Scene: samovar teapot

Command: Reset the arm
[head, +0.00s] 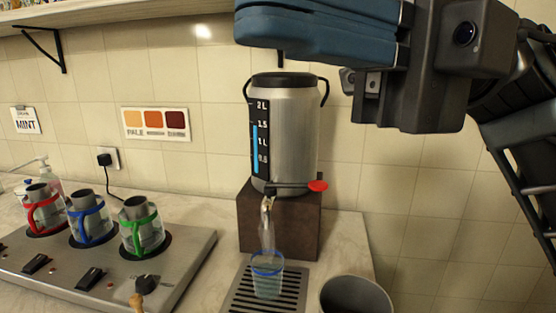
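My gripper (262,24) is at the top of the head view, with its blue fingers pointing left, above and in front of the samovar. The frame edge cuts it off, so I cannot tell if the fingers are apart; no held thing shows. The steel samovar (296,130) stands on a dark brown block (300,222). Its blue gauge reaches nearly 1.5 L. Its tap lever has a red knob (318,186) pointing right. A pale stream seems to run from the spout into a blue-rimmed glass (267,278) on the drip grate (240,296).
Three glass pots with red (44,212), blue (90,223) and green (142,232) handles stand on a steel hotplate (185,262) at left. A grey round container (355,296) is at the front right. A shelf (100,14) hangs at upper left. The wall right of the counter is bare.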

